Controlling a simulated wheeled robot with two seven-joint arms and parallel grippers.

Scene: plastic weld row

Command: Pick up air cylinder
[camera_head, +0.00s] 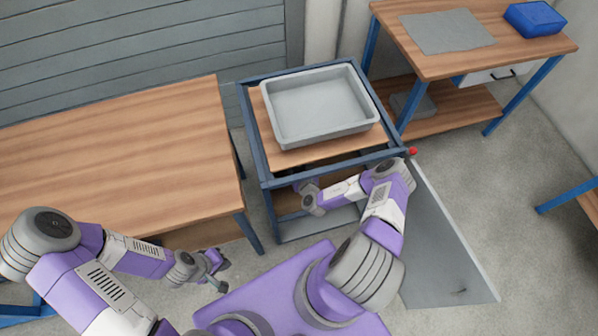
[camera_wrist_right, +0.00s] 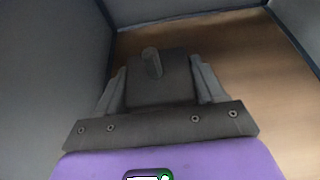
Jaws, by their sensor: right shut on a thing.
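The air cylinder (camera_wrist_right: 160,80) appears in the right wrist view as a dark grey block with a short round stub on top. It sits between the two fingers of my right gripper (camera_wrist_right: 159,66), which is shut on it. Wooden board and grey walls surround it in that view. In the head view my right arm reaches into the blue-framed cabinet (camera_head: 262,150), below its top. The right gripper's fingers and the cylinder are hidden there. My left gripper (camera_head: 220,274) is empty and apparently open, with its fingertips apart, low in front of the left table.
A grey tray (camera_head: 372,117) stands on the cabinet's top. A grey door panel (camera_head: 440,240) is swung open on the right, near my right arm. A long wooden table (camera_head: 120,150) is at left. A workbench (camera_head: 500,50) with a blue box (camera_head: 535,19) stands behind right.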

